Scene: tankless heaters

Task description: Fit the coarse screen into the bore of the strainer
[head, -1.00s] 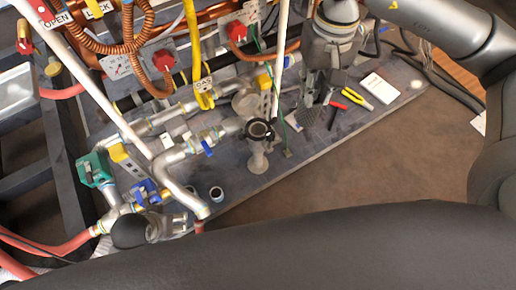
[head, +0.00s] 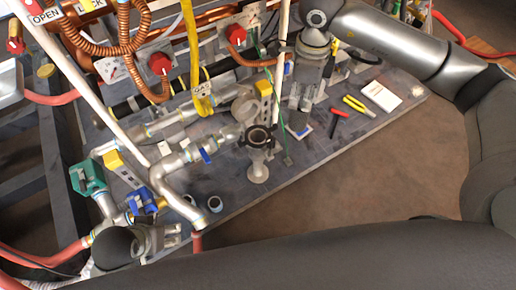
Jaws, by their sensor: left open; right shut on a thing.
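The strainer (head: 257,152) is a pale grey metal body on the bench near the middle of the head view. Its round bore faces up inside a dark rim (head: 259,136). My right gripper (head: 300,102) is behind and to the right of the strainer, pointing down and shut on a small grey piece, apparently the coarse screen. Its shape is hard to make out against the fingers. It is apart from the strainer. My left gripper (head: 178,237) is at the lower left by the bench's front edge, open and empty.
A small dark-mouthed cup (head: 215,204) stands left of the strainer. Red-handled (head: 338,121) and yellow-handled (head: 359,106) tools and a white pad (head: 381,95) lie to the right. A white pipe (head: 282,70) runs close between the strainer and my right gripper. Pipes and valves crowd the left.

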